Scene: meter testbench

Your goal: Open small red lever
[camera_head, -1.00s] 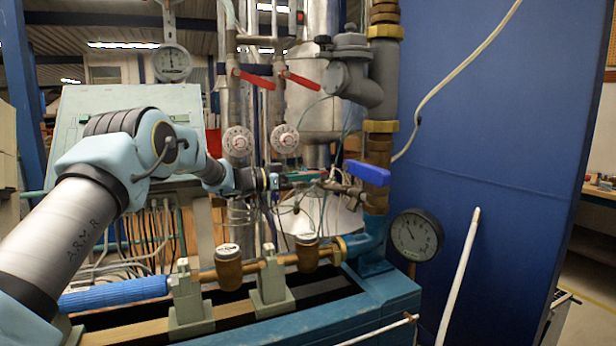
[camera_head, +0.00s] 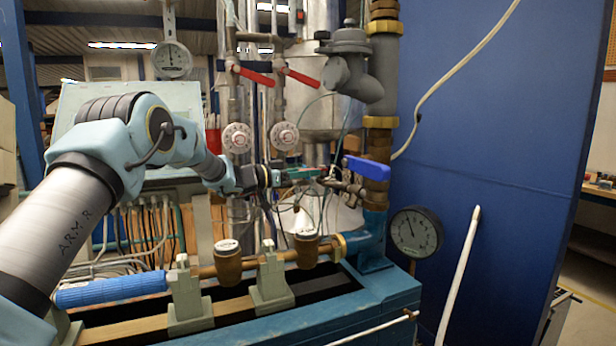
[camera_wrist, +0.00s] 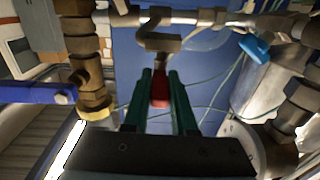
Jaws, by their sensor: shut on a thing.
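The small red lever (camera_wrist: 160,90) sits between the two green fingers of my gripper (camera_wrist: 160,76) in the wrist view, attached below a dark metal valve piece. My gripper is shut on it. In the head view my gripper (camera_head: 306,173) reaches from the left to the pipework beside the blue-handled valve. Only a small bit of red (camera_head: 325,178) shows at its fingertips there, so the lever's exact angle is hard to tell.
A blue lever (camera_head: 367,168) and a thick brass pipe (camera_head: 379,145) stand just right of my gripper. Two larger red levers (camera_head: 255,76) are above. A round black gauge (camera_head: 415,232) is at lower right. Brass fittings (camera_head: 228,266) lie below.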

